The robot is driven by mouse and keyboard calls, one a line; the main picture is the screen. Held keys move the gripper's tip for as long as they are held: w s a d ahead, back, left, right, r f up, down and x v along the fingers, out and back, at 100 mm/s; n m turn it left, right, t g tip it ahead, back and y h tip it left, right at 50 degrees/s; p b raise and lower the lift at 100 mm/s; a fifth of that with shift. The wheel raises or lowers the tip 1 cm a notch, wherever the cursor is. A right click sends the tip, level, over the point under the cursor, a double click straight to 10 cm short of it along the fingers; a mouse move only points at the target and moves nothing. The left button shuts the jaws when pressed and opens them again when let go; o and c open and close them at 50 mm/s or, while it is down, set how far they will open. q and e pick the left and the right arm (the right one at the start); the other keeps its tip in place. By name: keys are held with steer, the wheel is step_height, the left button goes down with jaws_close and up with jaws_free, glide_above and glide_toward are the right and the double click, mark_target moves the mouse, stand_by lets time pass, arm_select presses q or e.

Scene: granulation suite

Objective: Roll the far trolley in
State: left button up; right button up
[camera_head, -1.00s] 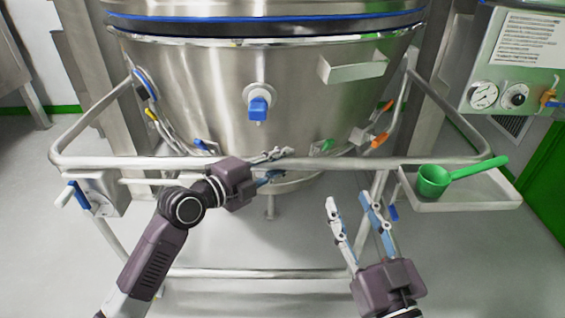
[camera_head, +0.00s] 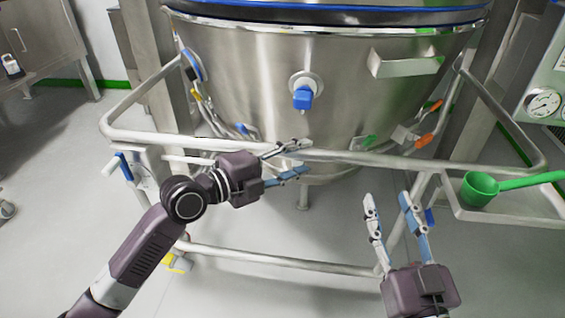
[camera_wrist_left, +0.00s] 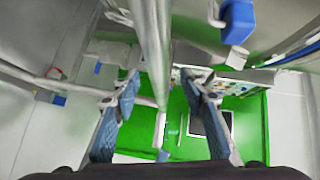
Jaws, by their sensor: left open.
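A steel trolley with a large round bowl (camera_head: 250,85) fills the middle of the head view. Its tubular push rail (camera_head: 380,159) runs across the front. My left gripper (camera_head: 297,159) is at the middle of this rail with its fingers open. In the left wrist view the rail (camera_wrist_left: 152,45) appears in line with the gap between the open fingers (camera_wrist_left: 165,90); I cannot tell whether they touch it. My right gripper (camera_head: 388,202) is open and empty, below and in front of the rail on the right.
A side tray (camera_head: 510,212) on the right of the frame holds a green scoop (camera_head: 482,188). A gauge panel (camera_head: 545,100) stands at the right edge. A steel cabinet (camera_head: 35,40) stands at the far left.

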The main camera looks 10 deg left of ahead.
arm_select(q)
steer(key=shift+v, duration=2.45)
